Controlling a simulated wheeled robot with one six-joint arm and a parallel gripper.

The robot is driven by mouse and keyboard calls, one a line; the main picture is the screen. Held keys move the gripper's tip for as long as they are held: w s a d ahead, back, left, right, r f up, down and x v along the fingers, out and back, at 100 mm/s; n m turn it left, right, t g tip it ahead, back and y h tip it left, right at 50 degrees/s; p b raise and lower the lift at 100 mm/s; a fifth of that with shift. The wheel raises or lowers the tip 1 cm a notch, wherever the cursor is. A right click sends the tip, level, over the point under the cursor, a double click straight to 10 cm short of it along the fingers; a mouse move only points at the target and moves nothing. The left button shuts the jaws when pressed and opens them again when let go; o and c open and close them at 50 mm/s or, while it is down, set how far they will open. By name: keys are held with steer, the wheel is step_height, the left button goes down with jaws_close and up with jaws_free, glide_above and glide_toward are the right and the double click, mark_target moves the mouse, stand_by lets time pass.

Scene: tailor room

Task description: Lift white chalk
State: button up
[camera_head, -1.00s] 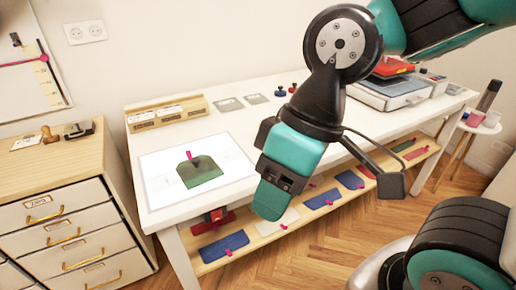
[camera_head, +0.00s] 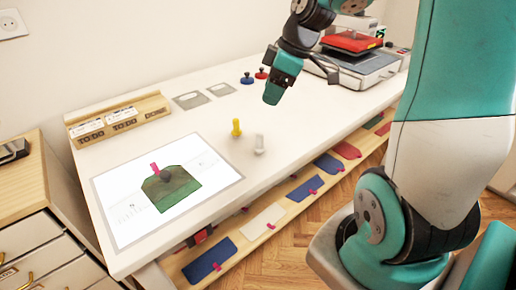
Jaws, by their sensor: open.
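The white chalk (camera_head: 260,144) stands upright on the white table (camera_head: 215,115), near its front edge. A yellow chalk (camera_head: 236,128) stands just behind it to the left. My gripper (camera_head: 303,86) is open and empty. In the picture it is above and to the right of the white chalk, clear of it, with its fingers apart. Nothing hides the white chalk.
A lit panel (camera_head: 112,205) with a green fabric piece (camera_head: 172,188) lies to the left. A wooden card holder (camera_head: 118,122) and blue (camera_head: 247,78) and red knobs stand behind. A grey device (camera_head: 352,68) fills the right end. A lower shelf (camera_head: 250,215) holds coloured pieces.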

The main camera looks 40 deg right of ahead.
mark_target(262, 135)
steer(key=w+f, duration=0.1)
steer(key=f, duration=0.3)
steer(key=w+f, duration=0.1)
steer(key=f, duration=0.3)
steer(key=w+f, duration=0.1)
steer(key=f, duration=0.3)
steer(key=shift+w+d+f+p, duration=0.1)
steer(key=shift+w+d+p, duration=0.15)
steer(key=shift+d+p, duration=0.15)
steer(key=shift+d+p+x, duration=0.2)
steer(key=shift+p+x, duration=0.1)
steer(key=shift+x, duration=1)
steer(key=shift+d+p+x, duration=0.2)
steer(key=shift+p+x, duration=0.05)
steer(key=shift+x, duration=1.1)
steer(key=shift+f, duration=0.1)
jaws_close()
